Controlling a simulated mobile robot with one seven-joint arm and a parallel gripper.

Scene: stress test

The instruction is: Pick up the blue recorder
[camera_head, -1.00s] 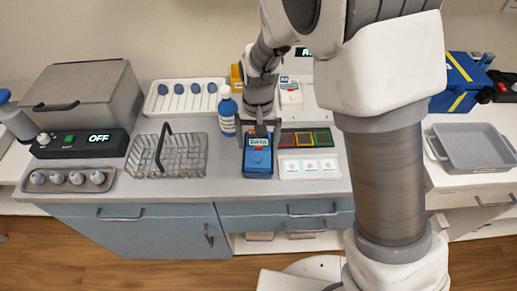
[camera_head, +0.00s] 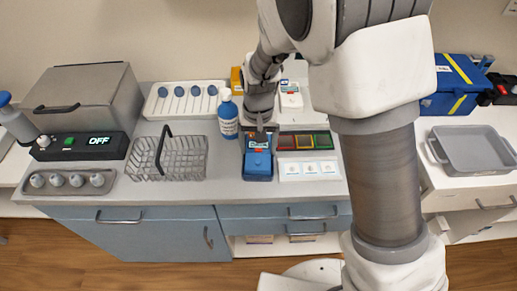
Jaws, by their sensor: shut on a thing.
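The fingers cover part of the label. I cannot tell whether the recorder is clear of the counter.
A blue-labelled bottle (camera_head: 228,118) stands close behind left. A wire basket (camera_head: 190,160) is to the left. Coloured frames (camera_head: 287,142) and a white card tray (camera_head: 328,175) lie close on the right. A grey tray (camera_head: 490,165) is far right.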

